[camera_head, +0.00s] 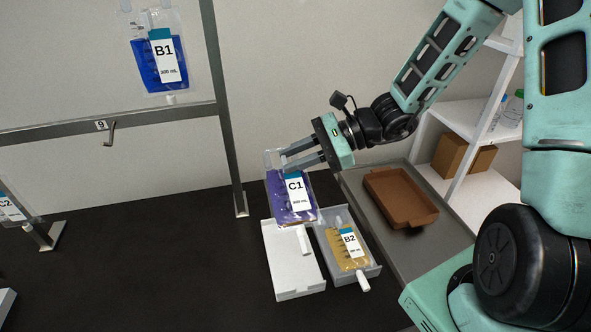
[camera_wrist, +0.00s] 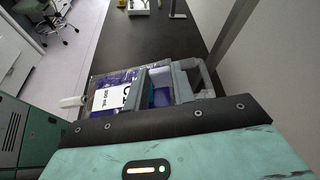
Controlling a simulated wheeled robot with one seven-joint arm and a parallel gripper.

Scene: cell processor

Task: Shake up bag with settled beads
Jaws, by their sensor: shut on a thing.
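A clear bag labelled C1 (camera_head: 291,207), with purple contents and a white port at its bottom, hangs from my gripper (camera_head: 287,161). My gripper is shut on its upper part and holds it above the trays. In the wrist view, bag C1 (camera_wrist: 105,97) lies at my gripper (camera_wrist: 162,85), its white label partly covered by a finger. Bag B2 (camera_head: 346,243), with yellow-tan contents, lies in a grey tray (camera_head: 374,271). Bag B1 (camera_head: 150,67), with blue contents, hangs upright at the upper left. I cannot tell in which bag beads are settled.
An empty white tray (camera_head: 290,260) is below C1, beside the grey tray. A brown tray (camera_head: 400,197) sits on a grey surface to the right. A metal stand (camera_head: 226,110) with hook 9 (camera_head: 111,133) rises at the left. The black tabletop (camera_head: 150,270) is mostly clear.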

